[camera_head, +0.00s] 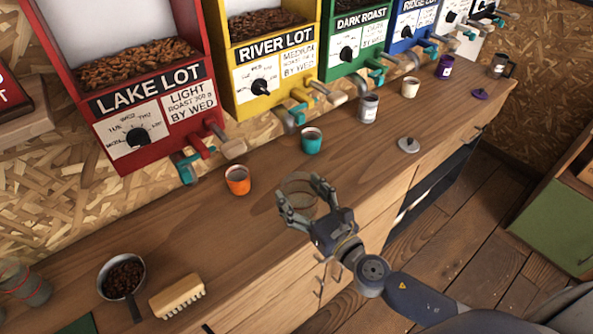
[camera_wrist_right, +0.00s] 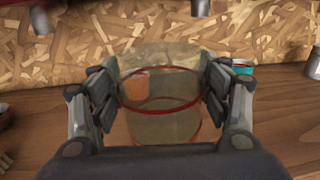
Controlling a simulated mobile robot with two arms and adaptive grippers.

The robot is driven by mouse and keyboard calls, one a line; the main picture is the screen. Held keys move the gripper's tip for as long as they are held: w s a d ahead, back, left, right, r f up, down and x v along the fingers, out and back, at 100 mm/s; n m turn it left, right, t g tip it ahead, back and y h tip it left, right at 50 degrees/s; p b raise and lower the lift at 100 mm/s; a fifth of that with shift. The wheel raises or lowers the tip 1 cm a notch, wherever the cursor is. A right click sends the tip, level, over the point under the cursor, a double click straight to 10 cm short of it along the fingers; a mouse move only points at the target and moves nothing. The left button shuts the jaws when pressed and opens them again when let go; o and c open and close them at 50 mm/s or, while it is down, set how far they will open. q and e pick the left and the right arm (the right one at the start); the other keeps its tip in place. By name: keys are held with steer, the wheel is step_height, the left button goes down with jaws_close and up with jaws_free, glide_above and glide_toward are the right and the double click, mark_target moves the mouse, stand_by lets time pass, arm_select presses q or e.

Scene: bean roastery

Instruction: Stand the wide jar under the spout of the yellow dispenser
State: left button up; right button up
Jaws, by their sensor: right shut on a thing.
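The yellow dispenser (camera_head: 273,62), labelled River Lot, stands at the back of the counter. Its spout (camera_head: 296,116) points down over the counter. The wide jar (camera_head: 298,186) is clear glass; in the right wrist view the jar (camera_wrist_right: 160,115) shows red rings. My right gripper (camera_head: 306,200) is shut around the jar's sides, near the front edge of the counter and forward of the yellow dispenser. Whether the jar touches the wood I cannot tell. A teal cup (camera_head: 312,142) stands near the yellow dispenser's spout. My left gripper is not in view.
An orange cup (camera_head: 238,180) stands left of the jar, near the red dispenser (camera_head: 150,100). A grey tin (camera_head: 368,108) and a grey lid (camera_head: 409,145) are to the right. A pan of beans (camera_head: 122,277), a brush (camera_head: 177,295) and another jar (camera_head: 25,285) are at the left.

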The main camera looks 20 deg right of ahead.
steer(key=shift+y, duration=0.3)
steer(key=w+d+f+b, duration=0.1)
steer(key=w, duration=0.4)
steer(key=w+d+f+b, duration=0.1)
steer(key=w+f+b, duration=0.1)
steer(key=w, duration=0.4)
steer(key=w+d+f+b, duration=0.1)
steer(key=w+b, duration=0.1)
steer(key=w, duration=0.4)
steer(key=shift+w+f, duration=0.2)
steer(key=shift+f, duration=0.2)
steer(key=shift+s+f+b, duration=0.1)
steer(key=shift+b, duration=0.25)
steer(key=o, duration=1.1)
